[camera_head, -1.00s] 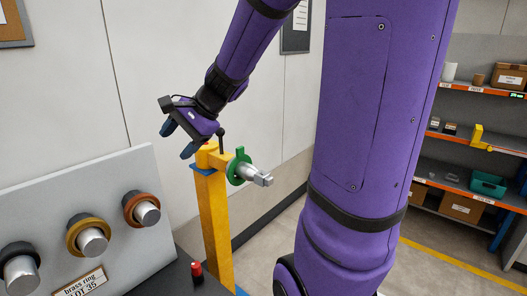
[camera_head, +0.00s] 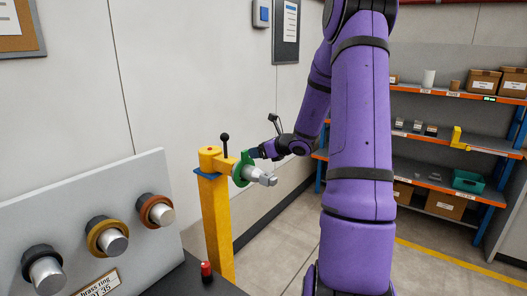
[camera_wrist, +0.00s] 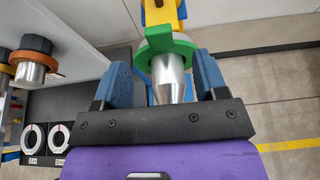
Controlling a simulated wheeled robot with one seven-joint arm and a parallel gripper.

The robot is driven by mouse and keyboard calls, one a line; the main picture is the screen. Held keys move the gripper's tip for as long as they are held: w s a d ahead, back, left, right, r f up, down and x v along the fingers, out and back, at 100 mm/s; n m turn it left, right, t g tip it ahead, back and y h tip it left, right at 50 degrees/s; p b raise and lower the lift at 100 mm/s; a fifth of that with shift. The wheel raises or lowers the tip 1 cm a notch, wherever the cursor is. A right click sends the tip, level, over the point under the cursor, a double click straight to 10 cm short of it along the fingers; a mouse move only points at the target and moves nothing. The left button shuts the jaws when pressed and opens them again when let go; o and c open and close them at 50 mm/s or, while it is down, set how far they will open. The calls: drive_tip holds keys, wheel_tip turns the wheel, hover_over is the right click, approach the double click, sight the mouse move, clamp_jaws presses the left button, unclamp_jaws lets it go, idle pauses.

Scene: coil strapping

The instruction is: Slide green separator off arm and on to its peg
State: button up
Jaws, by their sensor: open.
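The green separator (camera_head: 243,169) is a ring with a tab, around the silver arm (camera_head: 262,178) that sticks out of the yellow post (camera_head: 216,225). It sits near the arm's root, and bare metal shows on the side toward the free end. In the wrist view the green separator (camera_wrist: 167,50) lies just beyond my fingertips, at the top middle. My gripper (camera_wrist: 158,68) is open, with one blue finger on each side of the silver arm. In the head view my gripper (camera_head: 256,153) is behind and right of the separator. I cannot tell whether the fingers touch it.
A grey panel (camera_head: 105,185) at left has several pegs, with dark, brass and orange-brown rings (camera_head: 155,211). A small red piece (camera_head: 207,270) stands on the dark surface below. A black-knobbed lever (camera_head: 225,145) rises from the post's top. Shelves (camera_head: 445,140) stand at right.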

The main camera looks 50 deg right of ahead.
sight(246, 154)
drive_tip(key=x, duration=1)
drive_tip(key=shift+r, duration=0.15)
drive_tip(key=shift+a, duration=0.1)
drive_tip(key=shift+c, duration=0.5)
clamp_jaws()
drive_tip(key=shift+s, duration=0.6)
drive_tip(key=c, duration=0.8)
unclamp_jaws()
clamp_jaws()
drive_tip(key=s+d, duration=0.2)
drive_tip(key=s, duration=1.5)
drive_tip(key=shift+s+d, duration=0.35)
drive_tip(key=shift+s, duration=0.05)
